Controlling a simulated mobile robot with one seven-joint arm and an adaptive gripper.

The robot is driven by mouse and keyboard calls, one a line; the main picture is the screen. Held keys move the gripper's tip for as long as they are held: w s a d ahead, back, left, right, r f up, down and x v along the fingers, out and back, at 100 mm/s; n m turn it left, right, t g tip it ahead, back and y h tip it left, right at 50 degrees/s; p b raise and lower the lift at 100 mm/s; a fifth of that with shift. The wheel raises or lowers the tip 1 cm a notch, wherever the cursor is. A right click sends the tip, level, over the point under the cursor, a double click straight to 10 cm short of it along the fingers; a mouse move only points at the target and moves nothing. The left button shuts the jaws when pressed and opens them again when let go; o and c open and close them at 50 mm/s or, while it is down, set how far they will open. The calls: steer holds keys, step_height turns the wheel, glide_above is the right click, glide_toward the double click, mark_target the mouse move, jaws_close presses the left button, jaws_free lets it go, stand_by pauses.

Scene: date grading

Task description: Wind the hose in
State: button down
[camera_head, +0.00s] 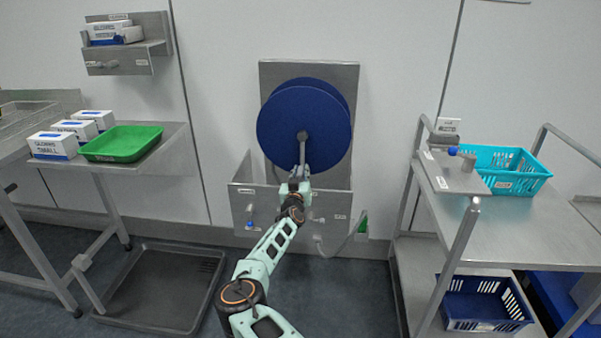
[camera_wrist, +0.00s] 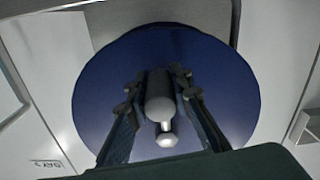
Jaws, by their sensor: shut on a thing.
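The hose reel (camera_head: 290,125) is a dark blue disc on a steel back plate at the wall, in the middle of the head view. It fills much of the wrist view (camera_wrist: 100,90). A grey crank (camera_head: 302,148) runs down from its hub. My gripper (camera_head: 300,180) is at the crank's lower end. In the wrist view my gripper (camera_wrist: 162,110) has a finger on each side of the grey crank handle (camera_wrist: 160,100) and is shut on it. A grey hose (camera_head: 335,245) hangs below the steel trough (camera_head: 335,203) under the reel; little of it shows.
A steel table at left holds several white glove boxes (camera_head: 52,145) and a green tray (camera_head: 122,143). A steel cart (camera_head: 530,235) at right carries a turquoise basket (camera_head: 510,180), with a dark blue basket (camera_head: 484,310) lower down. A black tray (camera_head: 160,290) lies on the floor at left.

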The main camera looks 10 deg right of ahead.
steer(key=c, duration=1.7)
jaws_free()
steer(key=shift+d+r, duration=0.15)
steer(key=shift+d, duration=0.1)
steer(key=shift+a, duration=0.1)
steer(key=shift+s+a, duration=0.1)
steer(key=v, duration=1.2)
